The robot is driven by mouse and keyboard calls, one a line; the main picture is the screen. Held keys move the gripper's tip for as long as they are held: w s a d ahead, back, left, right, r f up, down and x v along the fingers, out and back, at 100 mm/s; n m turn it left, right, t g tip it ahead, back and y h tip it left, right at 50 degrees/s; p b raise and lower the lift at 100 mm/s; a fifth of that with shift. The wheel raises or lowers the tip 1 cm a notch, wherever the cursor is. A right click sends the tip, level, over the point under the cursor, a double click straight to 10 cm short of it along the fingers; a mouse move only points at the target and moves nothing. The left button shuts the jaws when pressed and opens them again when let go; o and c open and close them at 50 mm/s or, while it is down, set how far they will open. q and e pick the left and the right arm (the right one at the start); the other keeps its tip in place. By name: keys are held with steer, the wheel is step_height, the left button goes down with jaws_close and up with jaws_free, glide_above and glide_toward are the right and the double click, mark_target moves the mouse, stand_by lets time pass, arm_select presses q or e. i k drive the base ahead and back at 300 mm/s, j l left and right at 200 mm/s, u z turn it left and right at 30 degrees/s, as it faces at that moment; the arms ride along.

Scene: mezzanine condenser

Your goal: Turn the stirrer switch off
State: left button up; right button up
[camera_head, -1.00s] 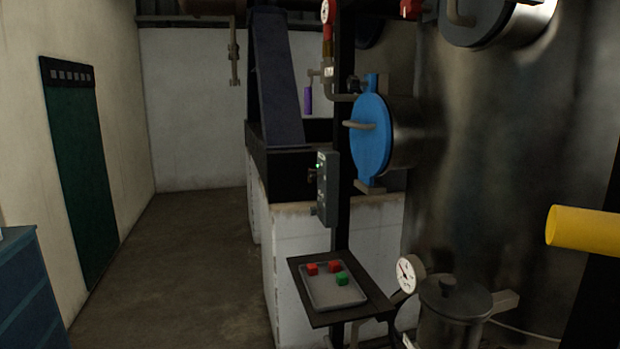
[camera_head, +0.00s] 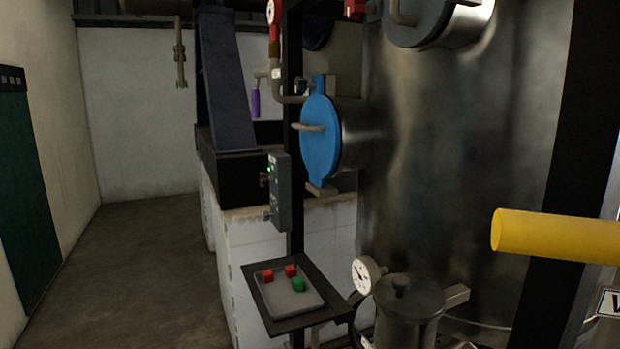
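A grey switch box (camera_head: 280,192) is mounted on the dark upright post, left of the blue round hatch. A small green light shows near its top left, and a small dark knob or lever sticks out from its left side. The box is seen at an angle, so the position of the switch cannot be told. Any label on it is too small to read. Neither of my grippers is in the picture.
A small dark stand holds a grey tray (camera_head: 306,303) with red and green blocks. The blue hatch (camera_head: 320,138) sits on a large metal vessel (camera_head: 460,150). A yellow cylinder (camera_head: 550,236) juts in from the right. Open floor (camera_head: 140,270) lies left.

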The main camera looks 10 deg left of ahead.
mark_target(265, 178)
steer(key=i+j+z, duration=0.3)
steer(key=j+z, duration=0.15)
steer(key=j, duration=0.15)
steer(key=i+j+z, duration=0.2)
steer(key=j, duration=0.15)
steer(key=j+z, duration=0.2)
steer(key=k+j, duration=0.05)
steer(key=j, duration=0.05)
